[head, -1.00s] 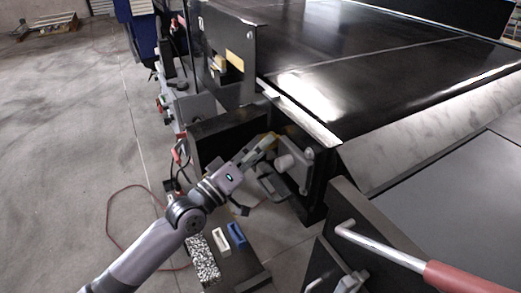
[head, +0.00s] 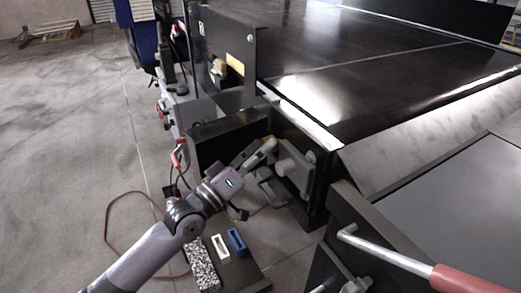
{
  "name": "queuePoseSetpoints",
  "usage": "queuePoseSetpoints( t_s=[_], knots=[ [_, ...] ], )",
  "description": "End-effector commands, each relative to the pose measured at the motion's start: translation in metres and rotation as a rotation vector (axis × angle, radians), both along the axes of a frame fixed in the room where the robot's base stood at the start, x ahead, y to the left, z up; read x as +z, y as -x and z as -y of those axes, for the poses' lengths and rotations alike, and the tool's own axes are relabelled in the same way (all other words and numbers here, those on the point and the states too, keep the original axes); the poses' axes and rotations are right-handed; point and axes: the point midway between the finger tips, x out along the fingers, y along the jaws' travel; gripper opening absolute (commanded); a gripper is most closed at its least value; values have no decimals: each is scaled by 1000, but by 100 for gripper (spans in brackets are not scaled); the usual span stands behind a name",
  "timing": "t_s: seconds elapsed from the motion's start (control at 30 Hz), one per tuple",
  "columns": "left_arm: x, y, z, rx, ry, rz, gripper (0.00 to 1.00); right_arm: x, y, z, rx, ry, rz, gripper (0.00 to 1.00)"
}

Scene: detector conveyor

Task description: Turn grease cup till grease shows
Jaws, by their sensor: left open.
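My left gripper (head: 262,154) reaches in from the lower left to the bearing bracket at the near corner of the conveyor, its jaws open. A small pale yellowish piece (head: 268,145) shows at the fingertips; it may be the grease cup, but it is too small to be sure. A light grey rounded part (head: 284,168) sits just right of the fingers on the dark bracket (head: 305,172). I cannot tell whether the fingers touch either one. No grease can be made out. My right gripper is not in view.
The black conveyor belt (head: 390,75) runs to the back right. Below my arm, a speckled block (head: 202,264), a white tray (head: 220,247) and a blue tray (head: 237,241) lie on a dark board. A red cable loops on the floor.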

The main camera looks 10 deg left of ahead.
Motion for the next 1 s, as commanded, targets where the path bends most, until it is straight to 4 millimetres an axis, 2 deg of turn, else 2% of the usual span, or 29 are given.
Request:
queuePoseSetpoints(
  t_s=[0.17,0.6,0.8,1.0],
  knots=[
    [-5,11,-9,1,-1,-2,52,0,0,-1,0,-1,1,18],
    [-30,77,-60,0,-5,-4,52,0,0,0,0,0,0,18],
    [-33,89,-70,0,-3,-2,52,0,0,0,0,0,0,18],
    [-33,91,-71,0,-1,1,52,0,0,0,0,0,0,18]
  ],
)
